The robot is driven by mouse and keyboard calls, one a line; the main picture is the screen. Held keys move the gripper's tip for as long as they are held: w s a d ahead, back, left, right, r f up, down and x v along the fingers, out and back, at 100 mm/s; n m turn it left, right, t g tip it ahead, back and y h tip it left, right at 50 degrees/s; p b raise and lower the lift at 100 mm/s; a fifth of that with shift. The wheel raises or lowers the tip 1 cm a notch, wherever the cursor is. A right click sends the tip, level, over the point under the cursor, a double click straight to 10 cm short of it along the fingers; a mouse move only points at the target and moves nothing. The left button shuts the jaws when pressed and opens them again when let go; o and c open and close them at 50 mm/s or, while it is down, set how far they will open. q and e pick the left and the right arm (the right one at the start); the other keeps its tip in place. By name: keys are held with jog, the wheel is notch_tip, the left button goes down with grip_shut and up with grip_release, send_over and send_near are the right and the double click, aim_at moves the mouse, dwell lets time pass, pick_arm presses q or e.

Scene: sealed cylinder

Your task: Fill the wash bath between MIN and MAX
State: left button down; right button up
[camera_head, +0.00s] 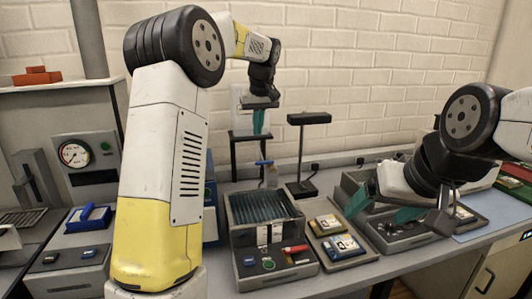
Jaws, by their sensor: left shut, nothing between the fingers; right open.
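A grey open-topped unit with a ribbed, clear-looking tank (240,203) stands at the bench centre and looks like the wash bath. A small white label is on its front; MIN and MAX marks and any liquid level are too small to read. Behind it, a pale translucent container (241,119) sits on a black stand, with a blue-handled tap (264,163) below. My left gripper (260,123) points down in front of the container, its teal fingers together and empty. My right gripper (383,207) is open over the grey tray at the right, its teal fingers spread apart.
A grey tray (425,240) with round parts lies under my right gripper. A black post lamp (304,160) stands behind. A gauge unit (75,152) and a blue-handled device (88,218) are at left.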

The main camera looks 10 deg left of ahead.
aim_at(265, 163)
pick_arm(q)
notch_tip(265, 163, down, 10)
jog(key=shift+s+d+r, duration=0.15)
jog(key=shift+s+r, duration=0.1)
jog(key=shift+s, duration=0.1)
dwell(0.4)
